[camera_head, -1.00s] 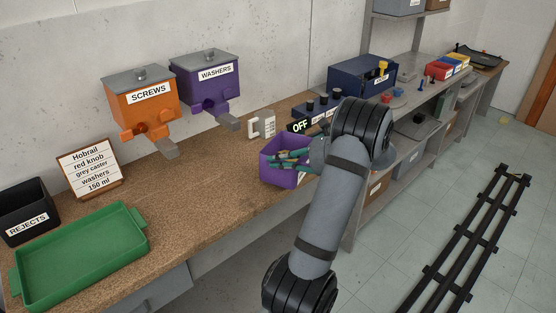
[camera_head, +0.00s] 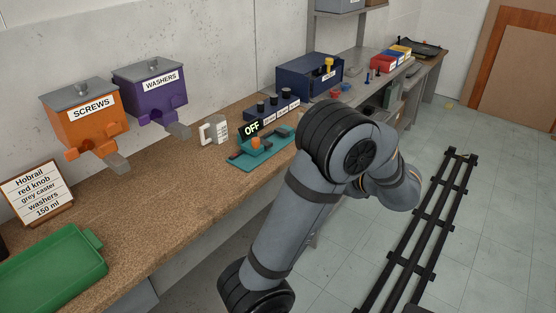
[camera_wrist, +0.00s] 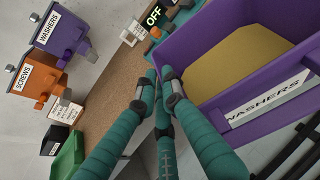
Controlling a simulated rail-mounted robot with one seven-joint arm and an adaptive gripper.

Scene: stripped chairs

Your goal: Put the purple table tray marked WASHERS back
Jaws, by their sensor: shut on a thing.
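The purple tray marked WASHERS (camera_wrist: 228,82) fills the right of the wrist view, tilted in the picture, with a tan flat surface inside. My gripper (camera_wrist: 162,88), with teal fingers, is shut at the tray's near left edge and holds it. In the head view my own arm hides the gripper, and the tray is not seen there. A purple dispenser marked WASHERS (camera_head: 150,92) hangs on the wall; it also shows in the wrist view (camera_wrist: 58,32).
An orange SCREWS dispenser (camera_head: 84,118) hangs beside it. On the bench are a teal device with an OFF display (camera_head: 262,152), a white object (camera_head: 213,132), a sign (camera_head: 38,198), a green tray (camera_head: 52,270) and a blue box (camera_head: 308,78). A dark rail (camera_head: 430,225) runs along the floor.

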